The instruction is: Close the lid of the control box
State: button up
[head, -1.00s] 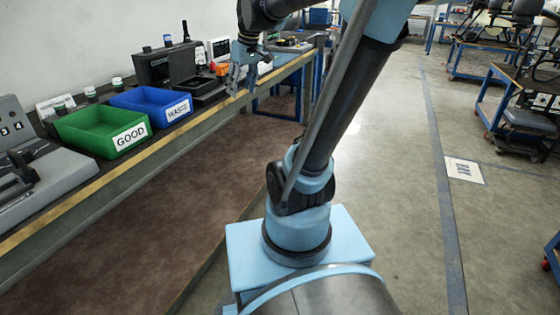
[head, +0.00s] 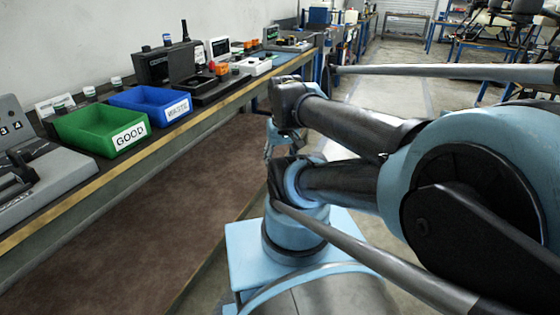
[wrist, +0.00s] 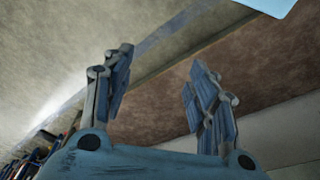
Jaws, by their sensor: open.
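A dark open case (head: 212,87) sits on the bench, behind and right of the blue bin, with its black lid (head: 182,66) standing up at its left side. It looks like the control box, but its details are too small to be sure. My gripper (head: 269,150) hangs off the bench's front edge, low over the floor side, apart from the case. In the wrist view my gripper (wrist: 159,72) shows two spread fingers with nothing between them. The case is not in the wrist view.
A green GOOD bin (head: 85,138) and a blue WASTE bin (head: 140,97) stand on the bench (head: 105,182), left of the case. A grey device (head: 60,178) sits at far left. A white box (head: 252,66) lies beyond the case. The brown floor (head: 190,210) before the bench is clear.

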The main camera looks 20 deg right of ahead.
aim_at(181, 62)
jog(key=z, duration=0.7)
jog(key=k, duration=0.8)
jog(key=u, duration=0.75)
jog(key=i, duration=1)
jog(key=z, duration=0.05)
